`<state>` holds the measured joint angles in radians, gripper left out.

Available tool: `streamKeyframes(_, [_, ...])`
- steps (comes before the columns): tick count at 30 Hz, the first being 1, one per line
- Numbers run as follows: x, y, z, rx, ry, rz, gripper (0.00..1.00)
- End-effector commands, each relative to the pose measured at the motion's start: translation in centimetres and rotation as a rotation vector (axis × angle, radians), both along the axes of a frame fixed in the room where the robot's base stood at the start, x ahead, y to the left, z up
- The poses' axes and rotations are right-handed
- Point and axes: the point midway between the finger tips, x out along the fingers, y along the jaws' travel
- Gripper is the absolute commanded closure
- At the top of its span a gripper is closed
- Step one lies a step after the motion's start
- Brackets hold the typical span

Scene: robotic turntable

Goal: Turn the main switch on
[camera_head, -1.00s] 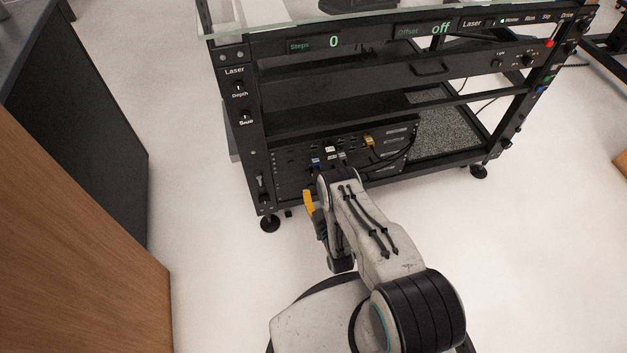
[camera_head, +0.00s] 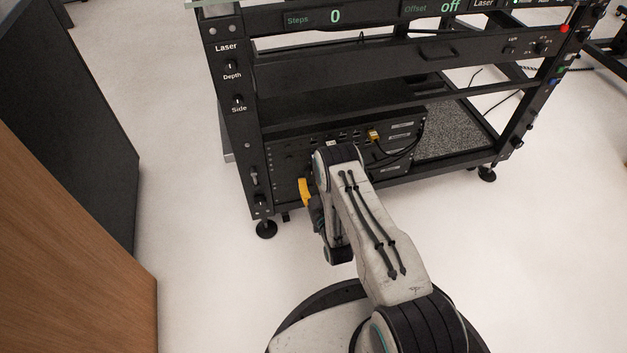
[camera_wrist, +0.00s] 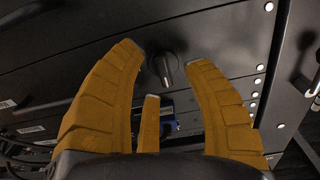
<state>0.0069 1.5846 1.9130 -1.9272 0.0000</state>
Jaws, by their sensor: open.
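In the wrist view a dark rotary knob (camera_wrist: 166,68) sticks out of a black panel; its label cannot be read, so I cannot tell for sure that it is the main switch. My gripper (camera_wrist: 167,56) is open, its yellow fingers pointing at the panel with the knob between the two outer fingertips. I cannot tell whether a finger touches the knob. In the head view one yellow finger (camera_head: 304,191) shows in front of the lower left of the equipment box (camera_head: 286,160); my arm hides the rest of the gripper, and I cannot make out the knob there.
The black turntable frame (camera_head: 235,130) carries Laser, Depth and Side controls on its left post. A lever (camera_head: 254,178) sits lower on that post. Cables (camera_head: 402,150) hang from the box's right part. A wood-sided cabinet (camera_head: 70,250) stands at left; white floor lies between.

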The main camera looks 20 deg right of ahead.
Motion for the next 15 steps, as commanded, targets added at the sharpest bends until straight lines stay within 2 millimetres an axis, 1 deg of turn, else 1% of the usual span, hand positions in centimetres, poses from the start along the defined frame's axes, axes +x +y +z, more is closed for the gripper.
streamKeyframes(1, [0.4,0.0,0.0,0.0,-0.003,0.0,0.55])
streamKeyframes(6, [1.3,0.0,0.0,0.0,-0.001,0.0,0.55])
streamKeyframes(15, [1.5,0.0,0.1,0.0,0.0,0.0,0.55])
